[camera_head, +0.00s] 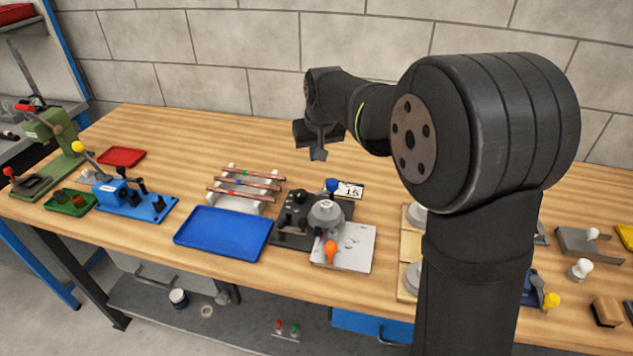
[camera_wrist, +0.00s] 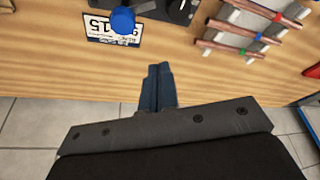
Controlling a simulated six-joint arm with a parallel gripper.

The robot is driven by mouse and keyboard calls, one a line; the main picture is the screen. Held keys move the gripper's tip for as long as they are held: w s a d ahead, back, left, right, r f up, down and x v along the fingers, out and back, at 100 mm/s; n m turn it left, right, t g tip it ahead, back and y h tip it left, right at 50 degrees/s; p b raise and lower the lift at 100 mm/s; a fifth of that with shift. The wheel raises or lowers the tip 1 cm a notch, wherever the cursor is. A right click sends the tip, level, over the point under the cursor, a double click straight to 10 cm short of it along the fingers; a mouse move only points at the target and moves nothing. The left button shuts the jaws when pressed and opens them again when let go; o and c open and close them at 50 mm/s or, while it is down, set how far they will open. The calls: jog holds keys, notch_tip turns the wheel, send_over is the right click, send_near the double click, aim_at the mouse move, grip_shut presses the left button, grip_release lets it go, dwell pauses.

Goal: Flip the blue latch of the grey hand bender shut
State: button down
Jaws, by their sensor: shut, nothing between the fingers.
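The grey hand bender (camera_head: 290,233) stands on the bench in the middle of the head view, with a round grey die and an orange knob at its front. Its blue latch knob (camera_head: 332,185) is at the back, beside a white label marked 15. In the wrist view the blue knob (camera_wrist: 123,20) shows at the top, left of my fingertips and apart from them. My gripper (camera_head: 318,155) is shut and empty, raised behind the bender. In the wrist view its fingers (camera_wrist: 160,70) point toward the label and bender. I cannot tell the latch's exact angle.
A rack of copper tubes (camera_head: 243,187) and a blue tray (camera_head: 222,233) lie left of the bender. The white label (camera_head: 352,190) is right of the knob. A blue bender (camera_head: 138,202) stands further left. The back of the bench is clear before the block wall.

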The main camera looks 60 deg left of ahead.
aim_at(317, 193)
jog(key=shift+a, duration=0.1)
dwell(0.3)
jog(key=x, duration=1)
jog(key=shift+f, duration=0.1)
jog(key=shift+s+d, duration=0.15)
jog(key=shift+d, duration=0.45)
jog(key=shift+s+d, duration=0.2)
jog(key=shift+d, duration=0.45)
jog(key=shift+s+d, duration=0.2)
jog(key=shift+d, duration=0.5)
jog(key=shift+s+d, duration=0.25)
jog(key=shift+d, duration=1.35)
